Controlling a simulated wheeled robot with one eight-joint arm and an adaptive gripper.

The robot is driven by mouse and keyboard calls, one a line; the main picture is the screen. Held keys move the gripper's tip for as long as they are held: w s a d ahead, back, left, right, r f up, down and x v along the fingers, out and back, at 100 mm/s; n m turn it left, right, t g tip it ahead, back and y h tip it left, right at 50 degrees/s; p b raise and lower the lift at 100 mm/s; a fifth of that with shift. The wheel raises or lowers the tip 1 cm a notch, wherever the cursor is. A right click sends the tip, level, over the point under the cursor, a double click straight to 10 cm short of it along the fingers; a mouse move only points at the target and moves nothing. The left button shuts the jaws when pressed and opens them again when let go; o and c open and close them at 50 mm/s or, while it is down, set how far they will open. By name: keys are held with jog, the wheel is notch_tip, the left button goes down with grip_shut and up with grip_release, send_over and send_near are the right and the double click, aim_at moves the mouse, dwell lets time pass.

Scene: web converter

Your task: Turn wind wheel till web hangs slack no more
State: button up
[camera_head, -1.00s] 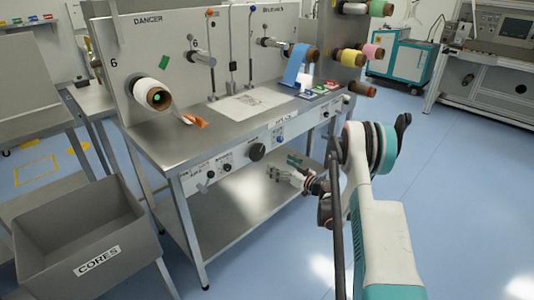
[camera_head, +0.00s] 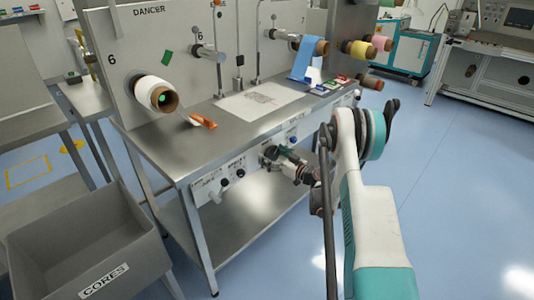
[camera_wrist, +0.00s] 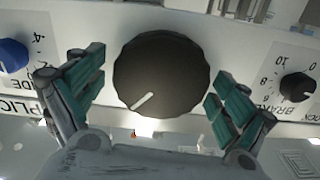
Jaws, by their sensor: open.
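A large round black knob (camera_wrist: 160,75), which looks like the wind wheel, fills the middle of the wrist view. Its white pointer mark points to the lower left. My gripper (camera_head: 276,156) is at the front panel of the bench in the head view and mostly hides the knob there. In the wrist view its open green-padded fingers stand on either side of the knob, with gaps visible. A white roll (camera_head: 146,88) sits on the left spindle. A blue web (camera_head: 302,60) hangs from a roll at the right down to the bench top.
An orange tool (camera_head: 203,122) lies on the bench (camera_head: 180,148). A grey cores bin (camera_head: 85,235) stands at the front left.

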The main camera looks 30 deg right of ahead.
jog(key=c, duration=1.1)
jog(key=shift+o, duration=0.2)
jog(key=shift+m, duration=0.4)
jog(key=m, duration=0.3)
jog(key=shift+d+m, duration=0.1)
jog(key=shift+m, duration=0.3)
jog(key=m, duration=0.5)
jog(key=shift+f+m, duration=0.1)
jog(key=shift+m, duration=0.2)
jog(key=m, duration=0.5)
jog(key=shift+d+f, duration=0.1)
jog(key=shift+f+m, duration=0.1)
jog(key=shift+m, duration=2.2)
